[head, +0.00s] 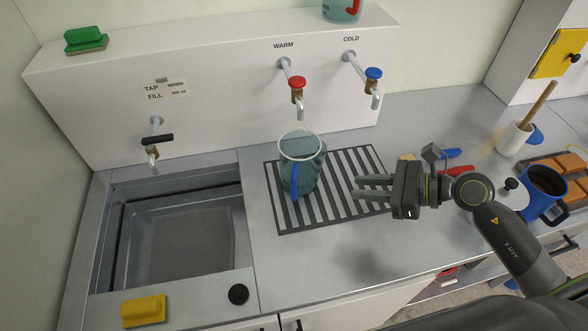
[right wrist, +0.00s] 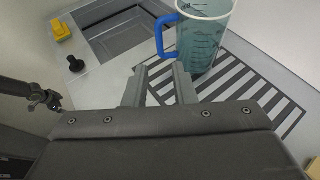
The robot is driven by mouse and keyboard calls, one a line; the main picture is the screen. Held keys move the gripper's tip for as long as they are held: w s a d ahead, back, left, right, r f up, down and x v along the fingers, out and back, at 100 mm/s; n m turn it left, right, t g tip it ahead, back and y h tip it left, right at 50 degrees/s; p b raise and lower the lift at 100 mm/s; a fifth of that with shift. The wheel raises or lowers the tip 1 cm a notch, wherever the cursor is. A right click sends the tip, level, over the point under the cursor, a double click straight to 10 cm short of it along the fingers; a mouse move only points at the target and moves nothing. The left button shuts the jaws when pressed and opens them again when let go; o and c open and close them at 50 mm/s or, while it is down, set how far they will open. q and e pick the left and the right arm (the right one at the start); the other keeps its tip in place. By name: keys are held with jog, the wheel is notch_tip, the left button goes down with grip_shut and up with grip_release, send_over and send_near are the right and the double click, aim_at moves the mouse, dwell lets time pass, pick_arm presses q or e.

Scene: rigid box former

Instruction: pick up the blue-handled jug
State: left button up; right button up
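The blue-handled jug (head: 303,165) is a clear teal measuring jug with a pale rim. It stands upright on the striped drain grid, under the warm tap, with its blue handle (head: 295,182) toward the front. My right gripper (head: 357,187) is to the right of the jug, fingers pointing left at it, open and empty, with a gap to the jug. In the right wrist view the jug (right wrist: 204,40) is ahead of the fingers (right wrist: 160,88), its handle on the left side. My left gripper is not in view.
A sink (head: 180,240) lies left of the grid (head: 345,205). The red warm tap (head: 297,84) and blue cold tap (head: 373,75) overhang the grid's back. A yellow sponge (head: 143,310) and black stopper (head: 238,294) lie in front. A blue mug (head: 541,195) stands at right.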

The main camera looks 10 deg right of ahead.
jog(key=a, duration=0.1)
jog(key=p, duration=0.6)
send_near(293, 184)
jog(key=x, duration=0.6)
jog(key=f+x, duration=0.1)
jog(key=x, duration=0.2)
jog(key=shift+w+f, duration=0.1)
jog(key=shift+w, duration=0.3)
jog(key=shift+w+a+f, duration=0.2)
jog(key=shift+a+f, duration=0.1)
grip_shut()
